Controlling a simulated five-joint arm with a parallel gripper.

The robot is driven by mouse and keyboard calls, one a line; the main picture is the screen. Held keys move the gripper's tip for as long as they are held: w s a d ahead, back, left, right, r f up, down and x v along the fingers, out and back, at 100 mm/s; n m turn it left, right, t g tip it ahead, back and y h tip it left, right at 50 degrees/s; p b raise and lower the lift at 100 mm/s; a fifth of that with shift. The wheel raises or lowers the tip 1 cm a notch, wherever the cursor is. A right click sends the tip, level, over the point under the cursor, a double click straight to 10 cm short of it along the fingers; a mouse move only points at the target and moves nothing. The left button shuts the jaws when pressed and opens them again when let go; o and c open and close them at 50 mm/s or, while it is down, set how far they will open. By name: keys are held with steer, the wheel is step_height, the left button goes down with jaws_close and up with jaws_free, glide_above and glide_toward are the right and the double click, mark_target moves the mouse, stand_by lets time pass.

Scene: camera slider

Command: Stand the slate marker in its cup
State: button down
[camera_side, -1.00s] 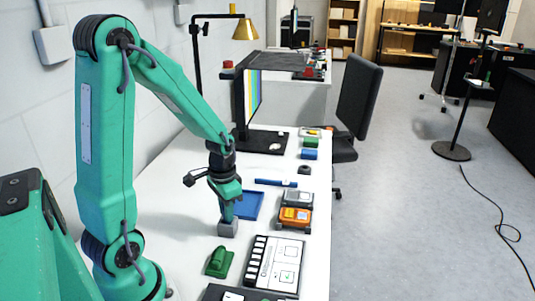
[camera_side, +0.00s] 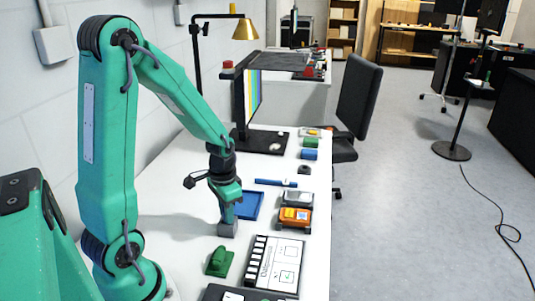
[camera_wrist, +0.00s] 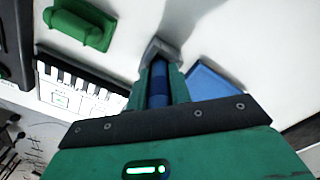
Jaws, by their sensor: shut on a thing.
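My gripper (camera_side: 228,212) points down and is shut on the blue slate marker (camera_wrist: 158,84), which shows between the fingers in the wrist view. The grey cup (camera_side: 228,230) stands on the white table right under the fingertips. In the wrist view the cup (camera_wrist: 160,48) is at the far end of the fingers, in line with the marker. The marker's lower end is hidden by the fingers and cup, so I cannot tell how deep it sits. In the side view the fingers hide the marker.
A blue tray (camera_side: 248,206) lies just behind the cup. A green block-like holder (camera_side: 219,262) and a black-and-white slate (camera_side: 275,263) lie in front. An orange device (camera_side: 295,217) and a blue bar (camera_side: 275,183) are to the right. Bare table lies left of the cup.

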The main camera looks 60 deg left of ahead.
steer(key=c, duration=1.2)
jaws_free()
steer(key=shift+r, duration=0.1)
steer(key=shift+r, duration=3.85)
steer(key=shift+d+r, duration=0.1)
steer(key=shift+d+r, duration=0.35)
steer(key=shift+r, duration=0.1)
steer(key=s+d+r+t, duration=0.1)
steer(key=d+r+t, duration=0.1)
steer(key=d+r, duration=0.1)
steer(key=s+d+r+t, duration=0.1)
steer(key=s+d+r, duration=0.1)
steer(key=d+r, duration=0.2)
steer(key=s+d+r+t, duration=0.2)
steer(key=d+r, duration=0.1)
steer(key=shift+s+d+r+t, duration=0.25)
steer(key=shift+d+r+t, duration=0.05)
steer(key=shift+d+r, duration=0.1)
